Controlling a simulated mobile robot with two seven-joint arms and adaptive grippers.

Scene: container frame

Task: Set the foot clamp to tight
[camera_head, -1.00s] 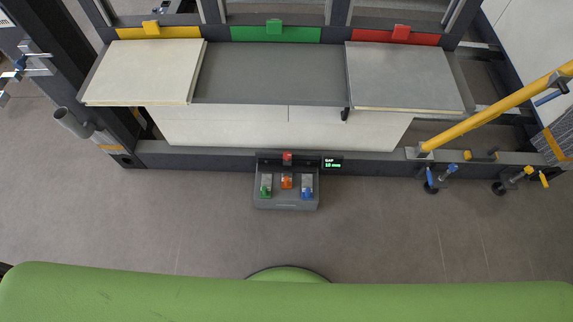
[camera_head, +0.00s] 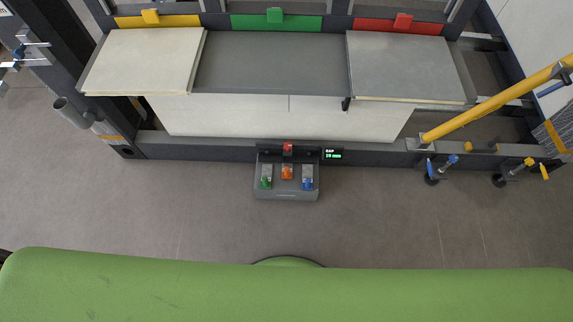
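A dark grey pedal box (camera_head: 286,195), which looks like the foot clamp's control, stands on the floor against the frame's lower beam. It has a green pedal (camera_head: 266,177) at left, an orange pedal (camera_head: 287,172) in the middle and a blue pedal (camera_head: 307,178) at right. A small red part (camera_head: 288,148) sits above the orange pedal. A small display (camera_head: 333,154) to its right shows green text, which seems to read a gap in mm; the number is too small to be sure of. Neither of my grippers is in view.
Behind the box, the dark frame beam (camera_head: 200,147) runs across. Pale panels and a grey panel (camera_head: 270,65) lie above it. A yellow bar (camera_head: 490,112) slants down at right, with two small clamps (camera_head: 432,175) near its foot. The floor (camera_head: 150,210) before the box is clear.

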